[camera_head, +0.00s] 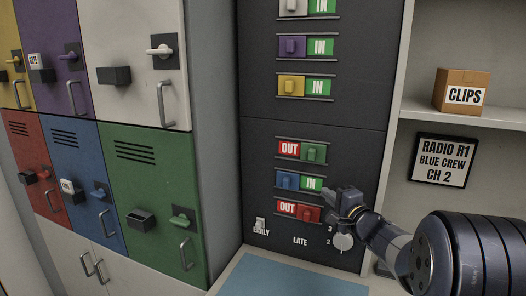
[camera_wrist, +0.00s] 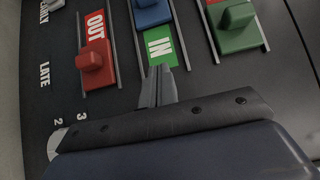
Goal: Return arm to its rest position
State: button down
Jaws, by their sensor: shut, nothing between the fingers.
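My gripper (camera_head: 341,194) is shut and empty, in front of the dark slider panel (camera_head: 350,120). In the wrist view its closed fingertips (camera_wrist: 160,76) point at the lower end of the green IN label (camera_wrist: 159,46) of the blue slider (camera_wrist: 152,12). I cannot tell whether they touch the panel. My arm is stretched out from the lower right of the head view. The blue slider (camera_head: 287,180) stands at the left, showing IN. The red slider (camera_head: 308,214) and the green slider (camera_head: 313,152) stand at the right, showing OUT.
The yellow (camera_head: 291,86) and purple (camera_head: 291,46) sliders show IN. A white knob (camera_head: 343,242) is below my gripper, near an EARLY/LATE switch (camera_head: 260,224). A CLIPS box (camera_head: 462,91) stands on the right shelf above a radio sign (camera_head: 441,161). Coloured lockers (camera_head: 150,200) fill the left.

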jog(key=v, duration=1.1)
jog(key=shift+s+d+f+n+b, duration=0.25)
jog(key=shift+f+n+b, duration=0.05)
jog(key=shift+n+b, duration=0.1)
